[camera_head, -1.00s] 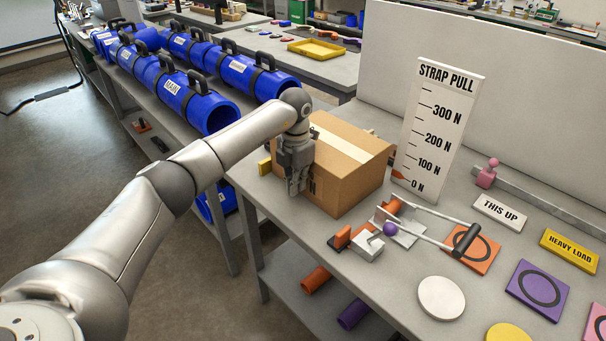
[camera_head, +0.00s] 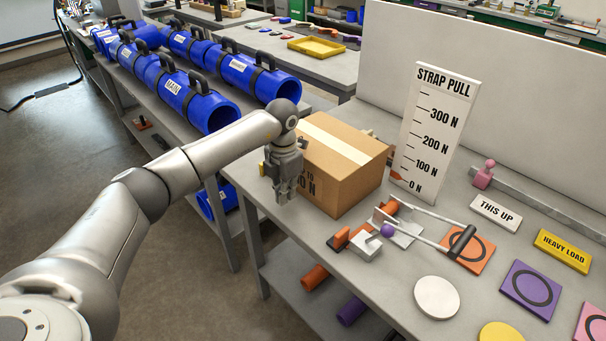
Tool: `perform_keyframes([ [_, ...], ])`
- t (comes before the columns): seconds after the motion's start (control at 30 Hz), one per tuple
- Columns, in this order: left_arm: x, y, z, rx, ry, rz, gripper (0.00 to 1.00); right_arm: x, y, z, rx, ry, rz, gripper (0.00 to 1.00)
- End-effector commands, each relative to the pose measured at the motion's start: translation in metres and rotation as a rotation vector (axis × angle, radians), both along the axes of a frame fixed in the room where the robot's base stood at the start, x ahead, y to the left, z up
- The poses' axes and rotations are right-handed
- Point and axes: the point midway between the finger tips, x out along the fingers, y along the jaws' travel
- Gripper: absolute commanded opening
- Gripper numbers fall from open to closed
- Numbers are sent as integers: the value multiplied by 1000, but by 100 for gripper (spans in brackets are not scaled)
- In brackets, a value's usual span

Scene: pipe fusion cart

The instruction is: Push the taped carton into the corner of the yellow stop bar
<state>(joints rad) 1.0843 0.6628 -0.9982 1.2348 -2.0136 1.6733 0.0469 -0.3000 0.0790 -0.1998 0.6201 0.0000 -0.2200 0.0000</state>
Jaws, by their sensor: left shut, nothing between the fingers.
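The taped carton (camera_head: 345,180) is a brown box with a pale tape strip across its top and dark print on its front face. It stands on the grey bench, left of the strap pull scale. My left gripper (camera_head: 285,197) is shut and empty, pointing down beside the carton's left front side. It covers part of the carton's left edge, and I cannot tell whether they touch. A small piece of yellow (camera_head: 262,169), likely the stop bar, shows left of the gripper; the rest is hidden. My right gripper is out of view.
The strap pull board (camera_head: 434,130) stands close to the carton's right. In front lie an orange and grey clamp-like fixture (camera_head: 366,243) and a long-handled metal tool (camera_head: 425,218). Blue cylinders (camera_head: 205,108) lie on the bench to the left.

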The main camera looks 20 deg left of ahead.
Motion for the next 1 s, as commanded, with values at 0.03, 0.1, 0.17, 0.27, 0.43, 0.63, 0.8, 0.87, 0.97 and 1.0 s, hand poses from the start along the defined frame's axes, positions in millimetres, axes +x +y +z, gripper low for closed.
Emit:
perform_keyframes([
  [0.03, 0, 0, 1, 0, 0, 0, 0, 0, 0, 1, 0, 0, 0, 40],
  [0.1, 0, 0, 5, 0, -1, 0, 0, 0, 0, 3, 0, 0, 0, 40],
  [0.17, 0, 0, 9, 0, -1, 0, 0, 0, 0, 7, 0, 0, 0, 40],
  [0.27, 0, 0, 20, 1, -1, -1, 0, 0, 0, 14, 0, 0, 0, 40],
  [0.43, 1, 0, 37, -1, -2, -1, 0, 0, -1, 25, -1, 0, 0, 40],
  [0.63, 0, 0, 57, 0, -1, -1, 0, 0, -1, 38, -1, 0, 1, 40],
  [0.8, 0, 0, 74, 1, 0, 0, 0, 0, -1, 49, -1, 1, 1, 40],
  [0.87, 0, 0, 80, 1, -1, 0, 0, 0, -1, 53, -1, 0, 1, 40],
  [0.97, 0, 0, 90, 1, -1, 0, 0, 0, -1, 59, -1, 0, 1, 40],
  [1.0, 0, 0, 94, 1, -1, 0, 0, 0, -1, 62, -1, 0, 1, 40],
])
